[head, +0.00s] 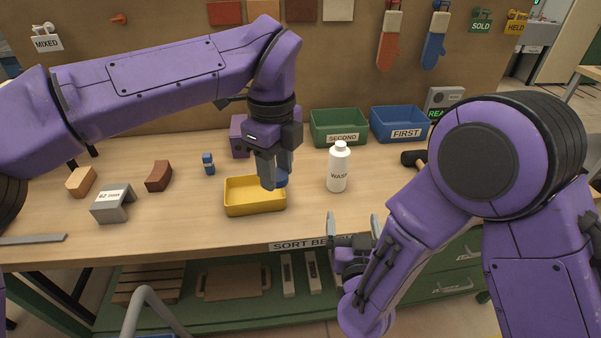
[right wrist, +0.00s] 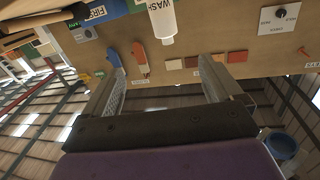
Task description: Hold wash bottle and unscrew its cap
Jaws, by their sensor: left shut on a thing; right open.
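The white wash bottle (head: 337,172) stands upright on the bench right of the yellow tray, with its white cap (head: 340,147) on top. It also shows at the top of the right wrist view (right wrist: 162,22), upside down and partly cut off. My right gripper (head: 353,222) is open and empty in front of the bench edge, apart from the bottle. Its two fingers also show in the right wrist view (right wrist: 160,66). My left gripper (head: 274,180) points down over the yellow tray, shut on a small blue object (head: 282,180) that its fingers partly hide.
The yellow tray (head: 254,209) lies below my left gripper. Green (head: 325,142) and blue (head: 385,138) bins stand behind the bottle. A small blue bottle (head: 209,168), bricks and a grey gauge block (head: 101,212) lie at left. A dark-headed hammer (head: 408,158) lies right of the bottle.

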